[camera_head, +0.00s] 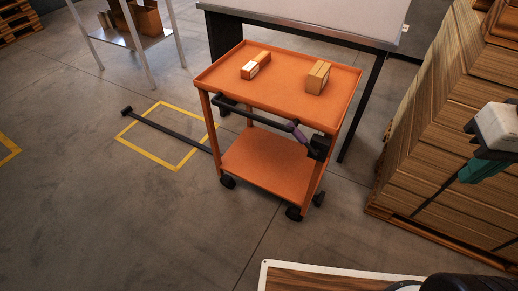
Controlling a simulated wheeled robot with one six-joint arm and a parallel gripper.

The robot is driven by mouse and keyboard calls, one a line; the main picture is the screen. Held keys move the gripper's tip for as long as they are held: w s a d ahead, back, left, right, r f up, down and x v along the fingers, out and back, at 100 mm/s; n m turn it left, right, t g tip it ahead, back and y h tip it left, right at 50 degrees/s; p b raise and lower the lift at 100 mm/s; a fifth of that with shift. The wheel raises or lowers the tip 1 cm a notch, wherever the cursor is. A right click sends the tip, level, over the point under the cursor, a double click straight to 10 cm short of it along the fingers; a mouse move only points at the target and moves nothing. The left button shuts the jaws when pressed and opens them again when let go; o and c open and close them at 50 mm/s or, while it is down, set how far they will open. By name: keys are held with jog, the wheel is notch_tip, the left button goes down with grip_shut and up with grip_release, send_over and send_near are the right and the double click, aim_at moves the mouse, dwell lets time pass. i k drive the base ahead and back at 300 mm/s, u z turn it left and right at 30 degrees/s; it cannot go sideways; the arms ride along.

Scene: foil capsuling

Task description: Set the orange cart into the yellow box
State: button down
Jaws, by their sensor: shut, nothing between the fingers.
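The orange cart (265,168) stands upright on its casters, with an upper tray and a lower shelf. Its black handle bar (238,107) runs along the near side, with a purple sleeve (297,132) and a black block (319,147) at the right end. The yellow box (148,155) is a taped outline on the floor, left of the cart. The cart's wheels stand outside it on the right. Two small cartons, one on the left (255,66) and one on the right (318,77), sit on the upper tray. My gripper is not in view.
A black bar (165,132) lies on the floor across the yellow box towards the cart. A table (300,22) stands close behind the cart. A metal table (140,40) stands behind the box. Floor at left front is clear.

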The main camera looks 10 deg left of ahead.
aim_at(281, 166)
jog(key=u, duration=0.45)
jog(key=k, duration=0.55)
jog(key=u, duration=0.75)
jog(key=i, duration=1.2)
jog(key=z, duration=0.7)
